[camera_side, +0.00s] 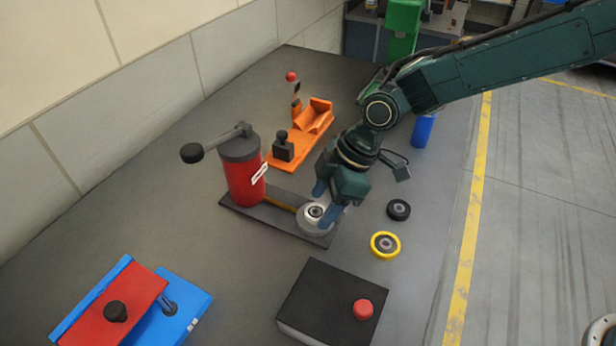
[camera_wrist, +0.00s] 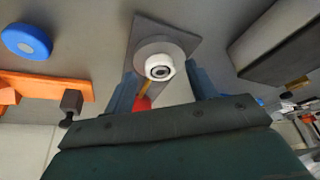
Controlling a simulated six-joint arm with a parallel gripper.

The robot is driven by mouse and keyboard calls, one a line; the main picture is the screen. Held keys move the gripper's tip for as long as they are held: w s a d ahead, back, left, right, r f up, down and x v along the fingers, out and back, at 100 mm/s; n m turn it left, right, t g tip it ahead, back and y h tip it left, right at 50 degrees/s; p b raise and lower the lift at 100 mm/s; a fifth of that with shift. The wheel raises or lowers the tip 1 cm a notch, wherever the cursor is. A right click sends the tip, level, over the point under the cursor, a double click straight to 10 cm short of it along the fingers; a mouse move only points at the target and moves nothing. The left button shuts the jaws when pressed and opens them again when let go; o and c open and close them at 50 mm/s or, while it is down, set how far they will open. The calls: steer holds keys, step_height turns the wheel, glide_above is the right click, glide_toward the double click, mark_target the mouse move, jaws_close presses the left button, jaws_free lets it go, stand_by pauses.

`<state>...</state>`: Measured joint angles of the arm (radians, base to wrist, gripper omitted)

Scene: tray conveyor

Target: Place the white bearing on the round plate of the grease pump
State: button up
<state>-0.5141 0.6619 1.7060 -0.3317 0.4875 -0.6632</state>
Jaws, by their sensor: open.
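The white bearing (camera_side: 315,211) appears to sit on the grey round plate (camera_side: 309,228) of the grease pump, at the front end of its dark base. The pump has a red cylinder (camera_side: 245,184) with a dark lever on top. My gripper (camera_side: 328,199) is open, its blue fingers on either side of the bearing. In the wrist view the white bearing (camera_wrist: 159,68) lies between the fingers with a visible gap on each side. The round plate (camera_wrist: 150,45) shows behind it, partly hidden. Any small gap beneath the bearing is hard to judge.
A black bearing (camera_side: 399,210) and a yellow-rimmed bearing (camera_side: 385,245) lie to the right. A black box with a red button (camera_side: 363,309) stands in front. An orange fixture (camera_side: 300,138) is behind, a blue cylinder (camera_side: 423,130) behind right, and a red-and-blue device (camera_side: 120,305) front left.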

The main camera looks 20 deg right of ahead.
steer(key=v, duration=1.1)
steer(key=shift+r, duration=0.15)
steer(key=shift+d, duration=0.1)
steer(key=shift+s+d+r, duration=0.1)
steer(key=s+d+r+m+t+h, duration=0.15)
steer(key=s+d+r+m, duration=0.3)
steer(key=d, duration=0.45)
steer(key=s+d+r+m+t+h, duration=0.1)
steer(key=s+d+r+m+t, duration=0.1)
steer(key=s+d+r+m, duration=0.5)
steer(key=s+d+f+m+t+h, duration=0.1)
steer(key=s+d+m, duration=0.3)
steer(key=s+d, duration=0.8)
steer(key=shift+s+d+f+h, duration=0.3)
steer(key=shift+f+h, duration=0.15)
steer(key=shift+f, duration=0.2)
